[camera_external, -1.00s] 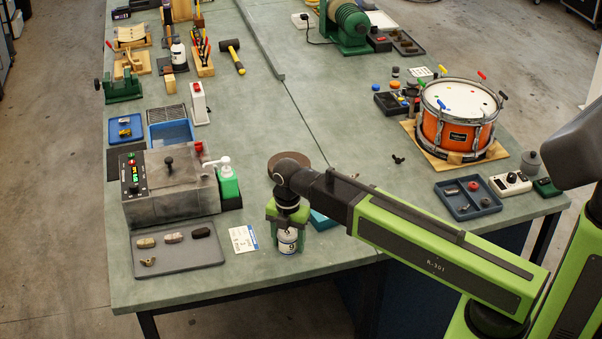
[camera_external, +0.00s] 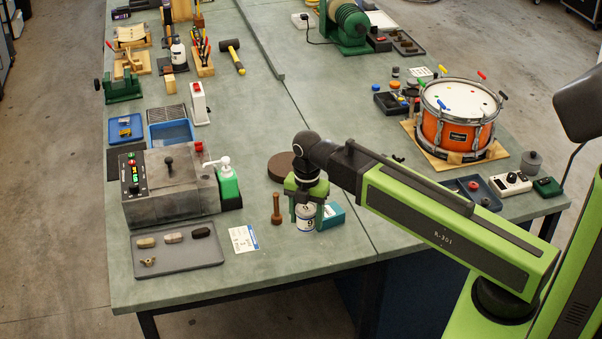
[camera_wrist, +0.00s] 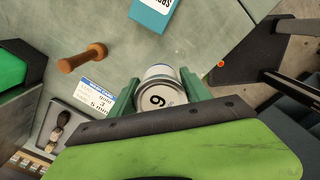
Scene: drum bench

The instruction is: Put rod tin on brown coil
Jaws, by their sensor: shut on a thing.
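The rod tin is a small white tin (camera_external: 306,217) with a dark number on it, held upright or nearly so. My gripper (camera_external: 305,208) is shut on it from above, with its green fingers on either side. In the wrist view the tin (camera_wrist: 158,94) sits between the fingertips (camera_wrist: 160,98), its numbered end toward the camera. The brown coil (camera_external: 280,167) is a flat round brown disc lying on the bench, behind and slightly left of my gripper, and partly hidden by it. The tin is apart from the coil. The gap under the tin is hard to judge.
A wooden peg (camera_external: 276,209) stands just left of the tin. A teal box (camera_external: 332,215) lies close on its right. A white card (camera_external: 243,239), a grey tray (camera_external: 178,256) and a green bottle (camera_external: 228,184) are further left. The orange drum (camera_external: 456,126) stands at the right.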

